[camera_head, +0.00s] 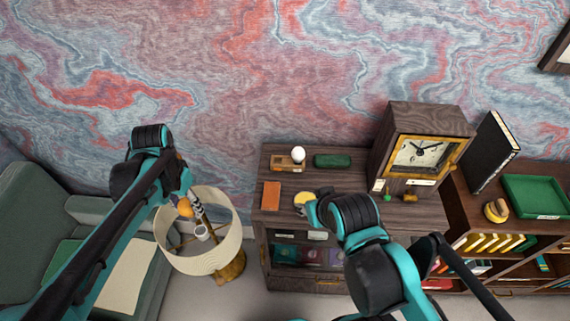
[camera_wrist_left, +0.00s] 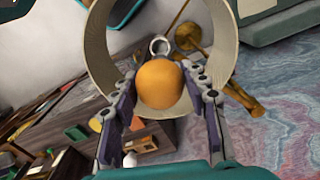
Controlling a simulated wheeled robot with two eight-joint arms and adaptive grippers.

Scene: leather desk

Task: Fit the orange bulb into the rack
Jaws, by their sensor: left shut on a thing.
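The orange bulb (camera_head: 185,208) is held by my left gripper (camera_head: 191,206) at the lampshade's upper opening. In the left wrist view the bulb (camera_wrist_left: 160,83) sits between the two fingers of my left gripper (camera_wrist_left: 161,88), which is shut on it. A small wooden block that looks like the rack (camera_head: 283,165) stands on the dark cabinet, with a white bulb (camera_head: 298,154) at its right end. The rack is well to the right of my left gripper.
The lamp's cream shade (camera_head: 233,250) surrounds the space below the left gripper; a white cup-like part (camera_head: 202,232) shows inside. The cabinet top also holds an orange-brown box (camera_head: 271,196), a green case (camera_head: 333,161), a yellow-topped round item (camera_head: 304,198) and a clock (camera_head: 418,152).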

